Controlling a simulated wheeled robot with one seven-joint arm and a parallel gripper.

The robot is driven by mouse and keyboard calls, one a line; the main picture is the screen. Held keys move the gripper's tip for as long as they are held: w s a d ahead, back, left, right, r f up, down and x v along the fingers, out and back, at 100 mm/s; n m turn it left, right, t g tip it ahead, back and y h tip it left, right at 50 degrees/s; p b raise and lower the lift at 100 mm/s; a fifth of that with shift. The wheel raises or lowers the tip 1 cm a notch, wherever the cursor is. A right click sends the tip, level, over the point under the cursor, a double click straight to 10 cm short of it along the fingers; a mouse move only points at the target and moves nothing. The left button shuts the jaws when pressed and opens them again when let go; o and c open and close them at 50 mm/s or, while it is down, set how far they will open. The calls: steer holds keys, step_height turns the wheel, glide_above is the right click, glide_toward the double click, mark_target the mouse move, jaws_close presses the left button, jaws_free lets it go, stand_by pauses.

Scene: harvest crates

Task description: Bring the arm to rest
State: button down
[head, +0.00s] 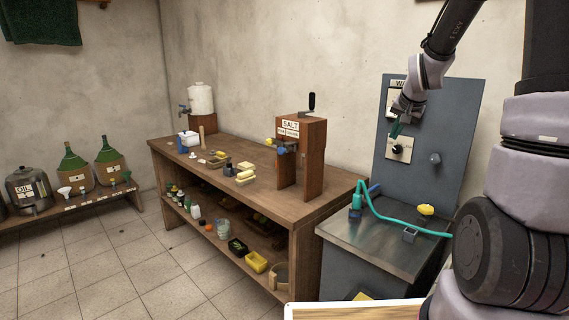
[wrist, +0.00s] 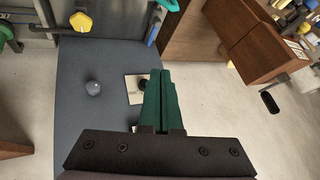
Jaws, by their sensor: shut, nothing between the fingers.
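My gripper (head: 397,130) is raised in front of the upright grey panel (head: 450,112) at the right of the head view. In the wrist view my gripper (wrist: 160,78) shows its two green fingers pressed together, with nothing between them. The fingertips appear close to a white plate with a dark knob (head: 398,149) on the panel; whether they touch it I cannot tell. The plate also shows in the wrist view (wrist: 132,96), partly hidden behind the fingers. My arm is bent and reaches in from the upper right.
Below the panel is a metal counter (head: 375,247) with a teal hose (head: 385,217) and a yellow knob (head: 425,210). A wooden workbench (head: 235,185) with a salt dispenser (head: 312,135) and small items stands left. A low shelf (head: 75,203) holds jugs.

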steer(key=s+a+r+n, duration=0.1)
steer(key=s+a+r, duration=0.2)
steer(key=s, duration=0.6)
steer(key=s+a+r+n+y, duration=0.1)
steer(key=s+a+r, duration=0.2)
steer(key=s, duration=0.7)
steer(key=s+a+r+y, duration=0.1)
steer(key=s+a+r, duration=0.2)
steer(key=s+r, duration=0.3)
steer(key=s, duration=0.3)
steer(key=shift+s+a+n, duration=0.15)
steer(key=shift+s+n, duration=0.15)
steer(key=shift+n, duration=0.1)
